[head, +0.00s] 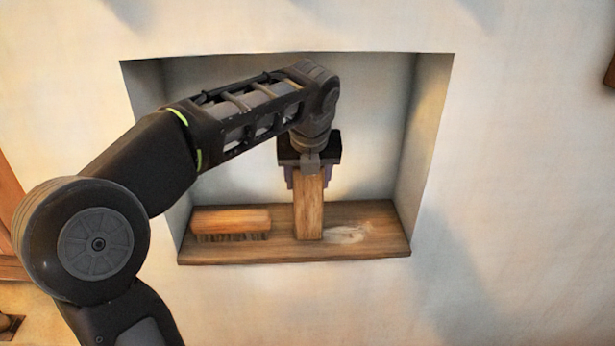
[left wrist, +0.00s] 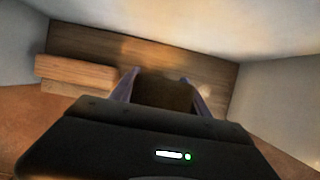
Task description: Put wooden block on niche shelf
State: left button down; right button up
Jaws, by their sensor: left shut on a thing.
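The wooden block (head: 308,208) is upright in the niche, a tall light-brown piece. My left gripper (head: 308,178) comes down from above and is shut on its upper part. The block's lower end meets the niche shelf (head: 280,252) in the picture, near the middle; I cannot tell whether it rests there or hangs just above. In the left wrist view the block (left wrist: 165,92) shows dark between the two fingers, with the shelf plank (left wrist: 90,42) beyond. My right gripper is not in view.
A wooden brush (head: 231,220) with bristles down lies on the shelf, left of the block and apart from it; it also shows in the left wrist view (left wrist: 75,73). The shelf's right part is clear. Niche walls (head: 425,130) close both sides.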

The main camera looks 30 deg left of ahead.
pick_arm(q)
jog(key=shift+f, duration=0.15)
jog(key=c, duration=0.5)
grip_release()
jog(key=shift+p+v, duration=0.5)
jog(key=shift+v, duration=3.5)
jog(key=shift+w, duration=0.1)
